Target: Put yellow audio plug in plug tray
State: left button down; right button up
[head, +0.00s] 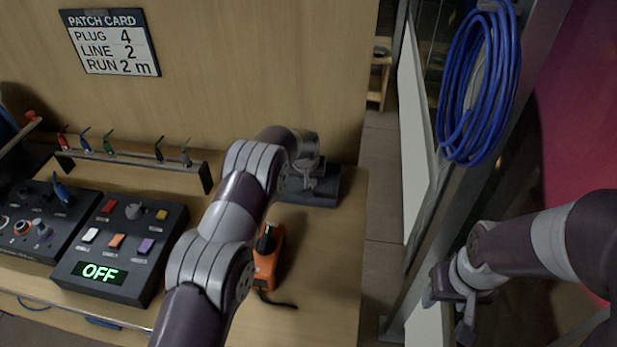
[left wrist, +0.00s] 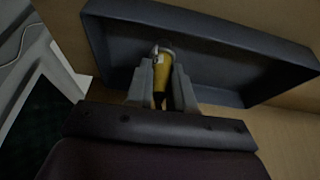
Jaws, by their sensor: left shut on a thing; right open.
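My left gripper (head: 308,180) is at the dark grey plug tray (head: 327,192), at the back right of the wooden counter. In the left wrist view it is shut on the yellow audio plug (left wrist: 159,78), which sits between the two fingers. The plug is over or inside the tray, whose wall shows in that view (left wrist: 215,28); I cannot tell whether it touches the floor. The plug is hidden in the head view. My right gripper (head: 450,315) is open and empty, off the counter's right side.
A rack (head: 135,166) with several coloured plugs stands at the back left. A control box (head: 120,250) reading OFF is in front of it. An orange and black device (head: 267,262) lies close beside my left arm. A blue cable coil (head: 480,85) hangs at right.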

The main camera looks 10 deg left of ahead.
pick_arm(q)
jog(key=shift+f, duration=0.55)
jog(key=shift+f+b, duration=0.65)
jog(key=shift+b, duration=0.1)
jog(key=c, duration=1)
grip_release()
jog(key=shift+r, duration=0.1)
